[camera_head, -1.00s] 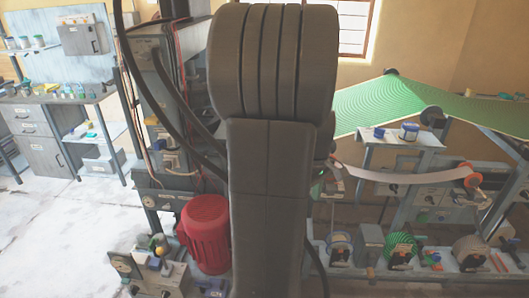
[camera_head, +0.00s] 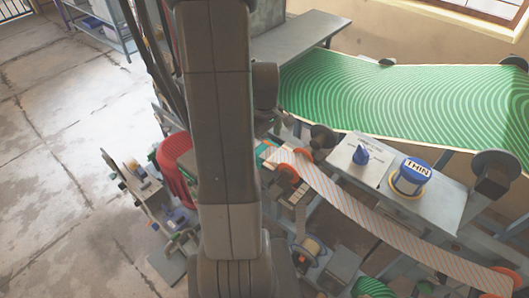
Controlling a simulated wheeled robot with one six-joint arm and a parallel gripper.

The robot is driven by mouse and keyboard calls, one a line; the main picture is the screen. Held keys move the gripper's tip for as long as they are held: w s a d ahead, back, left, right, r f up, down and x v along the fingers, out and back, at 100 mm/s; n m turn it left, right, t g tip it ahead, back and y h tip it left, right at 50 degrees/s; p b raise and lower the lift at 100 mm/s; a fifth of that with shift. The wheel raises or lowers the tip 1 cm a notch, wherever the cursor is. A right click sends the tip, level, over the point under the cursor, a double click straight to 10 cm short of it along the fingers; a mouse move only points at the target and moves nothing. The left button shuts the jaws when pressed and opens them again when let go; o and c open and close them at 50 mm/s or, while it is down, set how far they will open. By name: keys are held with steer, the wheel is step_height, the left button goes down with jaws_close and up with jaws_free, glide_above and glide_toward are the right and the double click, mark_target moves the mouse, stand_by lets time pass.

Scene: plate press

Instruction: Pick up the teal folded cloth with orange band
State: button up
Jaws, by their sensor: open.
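I cannot make out a teal folded cloth with an orange band for certain. A small teal and orange patch (camera_head: 266,151) shows just right of my arm, beside the start of a striped strip. It is too small and too covered to identify. My own arm stands upright through the middle of the view and hides much of the machine behind it. My gripper does not show clearly in this view.
A green patterned sheet (camera_head: 400,95) stretches across the upper right. Below it, a grey shelf (camera_head: 335,150) bears a blue cone-shaped item (camera_head: 361,155) and a tin marked THIN (camera_head: 409,178). A striped strip (camera_head: 370,212) runs over orange rollers. A red motor (camera_head: 174,165) stands left.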

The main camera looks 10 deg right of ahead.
mark_target(264, 150)
steer(key=shift+w+a+f, duration=0.1)
steer(key=shift+f, duration=1.8)
steer(key=c, duration=0.6)
